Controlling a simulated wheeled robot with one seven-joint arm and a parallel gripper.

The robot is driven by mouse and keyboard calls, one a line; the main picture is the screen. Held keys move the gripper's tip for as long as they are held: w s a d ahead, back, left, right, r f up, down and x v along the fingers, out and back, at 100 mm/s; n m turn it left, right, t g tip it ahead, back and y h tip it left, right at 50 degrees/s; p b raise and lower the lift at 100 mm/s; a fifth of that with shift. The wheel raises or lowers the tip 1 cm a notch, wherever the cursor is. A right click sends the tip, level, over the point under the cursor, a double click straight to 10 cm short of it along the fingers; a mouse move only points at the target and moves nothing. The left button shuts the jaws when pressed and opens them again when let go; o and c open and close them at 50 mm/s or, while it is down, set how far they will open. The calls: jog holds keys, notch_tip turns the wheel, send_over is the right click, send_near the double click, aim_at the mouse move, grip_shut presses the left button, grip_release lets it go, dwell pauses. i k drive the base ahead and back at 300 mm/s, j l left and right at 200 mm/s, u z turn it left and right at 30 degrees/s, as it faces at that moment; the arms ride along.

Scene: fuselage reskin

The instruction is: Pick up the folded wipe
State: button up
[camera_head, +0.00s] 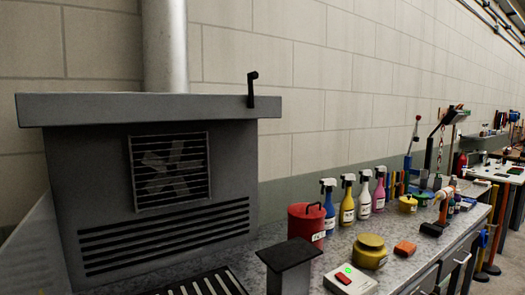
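I cannot make out a folded wipe for certain in the head view. A small orange block-like item (405,249) lies on the speckled grey bench top (335,247), but I cannot tell what it is. My gripper is not in view, so its opening and anything it might hold are hidden.
A large grey vented cabinet (160,190) fills the left. On the bench stand a red can (306,224), several spray bottles (347,202), a yellow tin (370,252), a box with green and red buttons (350,281) and a dark flat-topped stand (289,262). More tools crowd the far right.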

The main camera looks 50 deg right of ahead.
aim_at(405, 248)
jog(key=z, duration=2)
